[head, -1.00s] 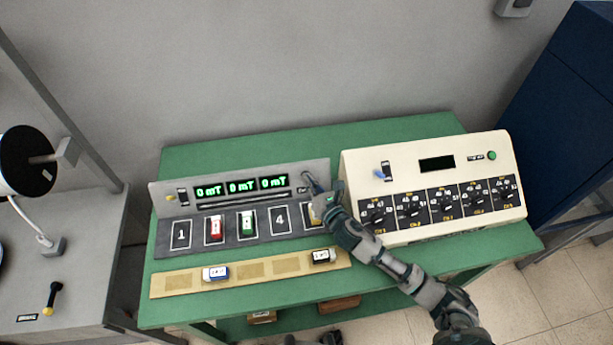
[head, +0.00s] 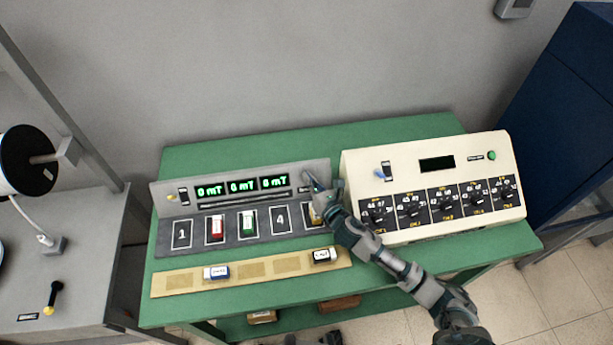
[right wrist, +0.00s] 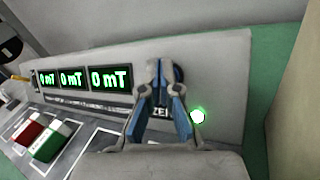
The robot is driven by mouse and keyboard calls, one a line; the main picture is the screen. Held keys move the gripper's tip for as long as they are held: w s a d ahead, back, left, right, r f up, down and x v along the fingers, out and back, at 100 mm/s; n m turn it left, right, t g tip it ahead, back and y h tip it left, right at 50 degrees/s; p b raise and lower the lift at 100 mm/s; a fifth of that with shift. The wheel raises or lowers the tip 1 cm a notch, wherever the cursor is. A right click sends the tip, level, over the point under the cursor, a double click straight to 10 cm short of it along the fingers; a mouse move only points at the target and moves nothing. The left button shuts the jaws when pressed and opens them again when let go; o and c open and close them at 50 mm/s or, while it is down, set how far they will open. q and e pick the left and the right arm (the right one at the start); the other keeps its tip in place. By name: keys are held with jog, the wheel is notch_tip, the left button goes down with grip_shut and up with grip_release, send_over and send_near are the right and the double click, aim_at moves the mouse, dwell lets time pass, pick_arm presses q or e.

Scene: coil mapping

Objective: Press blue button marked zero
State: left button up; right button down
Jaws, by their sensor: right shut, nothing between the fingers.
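The grey console (head: 242,190) stands on the green table, with three green displays reading 0 mT. My right gripper (head: 312,184) is at the right end of its sloped panel. In the right wrist view the fingers of my right gripper (right wrist: 164,85) are shut and empty, with their tips over a dark round button (right wrist: 180,74). The fingers hide most of that button, so its blue colour and whether it is touched or pressed cannot be told. A partly covered label (right wrist: 160,113) starting "ZE" sits below it. My left gripper is not in view.
A glowing green-white light (right wrist: 198,116) is right of the fingers. The cream control box (head: 433,165) with dials stands close to the right of my arm. Red (head: 216,228) and green (head: 248,222) blocks sit in numbered slots. A tan strip (head: 250,270) lies in front.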

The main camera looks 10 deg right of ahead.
jog(key=shift+s+r+p, duration=0.25)
jog(key=shift+s+p, duration=0.15)
jog(key=shift+p, duration=0.1)
jog(key=shift+s+r+p, duration=0.25)
jog(key=shift+p, duration=0.15)
jog(key=s+r+p, duration=0.2)
jog(key=s, duration=0.1)
jog(key=s+p, duration=0.1)
jog(key=shift+s+r+p, duration=0.15)
jog(key=shift+r+p, duration=0.25)
jog(key=shift+s, duration=0.15)
